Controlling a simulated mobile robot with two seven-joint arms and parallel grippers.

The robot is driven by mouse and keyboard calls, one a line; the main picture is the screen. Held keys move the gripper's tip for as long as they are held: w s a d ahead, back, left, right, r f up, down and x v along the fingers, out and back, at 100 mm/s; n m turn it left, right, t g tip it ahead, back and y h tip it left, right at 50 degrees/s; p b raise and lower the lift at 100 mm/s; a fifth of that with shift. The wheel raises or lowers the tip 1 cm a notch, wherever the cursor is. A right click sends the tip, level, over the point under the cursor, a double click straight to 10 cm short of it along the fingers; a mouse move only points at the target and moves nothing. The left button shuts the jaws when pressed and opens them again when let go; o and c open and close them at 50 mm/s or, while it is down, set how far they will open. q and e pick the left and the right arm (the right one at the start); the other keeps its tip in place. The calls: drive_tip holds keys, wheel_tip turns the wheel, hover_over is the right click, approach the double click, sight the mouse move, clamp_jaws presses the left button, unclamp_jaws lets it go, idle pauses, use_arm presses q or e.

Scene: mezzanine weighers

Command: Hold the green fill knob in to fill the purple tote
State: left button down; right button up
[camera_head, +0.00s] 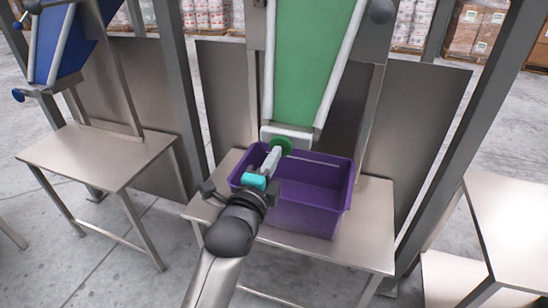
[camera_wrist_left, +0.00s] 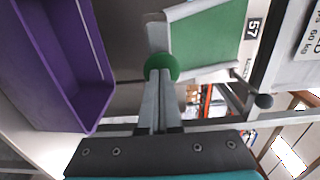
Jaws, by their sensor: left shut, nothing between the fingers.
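The green fill knob (camera_head: 281,145) is a round knob at the lower end of a green chute (camera_head: 303,62). It also shows in the wrist view (camera_wrist_left: 161,68). My left gripper (camera_head: 273,157) is shut with nothing between its fingers. Its fingertips are at the knob's face, and in the wrist view they (camera_wrist_left: 157,82) meet or nearly meet it; I cannot tell whether they press. The purple tote (camera_head: 305,217) stands upright on a metal table below the chute. The part of its inside that shows is bare. My left arm hides its left front. My right gripper is out of view.
The metal table (camera_head: 362,250) has free room right of the tote. Another metal table (camera_head: 95,155) with a blue chute (camera_head: 65,55) stands at the left. Grey posts (camera_head: 470,120) flank the green chute. A pale table (camera_head: 510,225) stands at the right.

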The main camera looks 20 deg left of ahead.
use_arm(q)
drive_tip(key=shift+w+p, duration=0.4)
drive_tip(key=shift+w, duration=1.3)
drive_tip(key=shift+r, duration=0.15)
drive_tip(key=shift+r, duration=0.15)
idle(3.5)
idle(1.8)
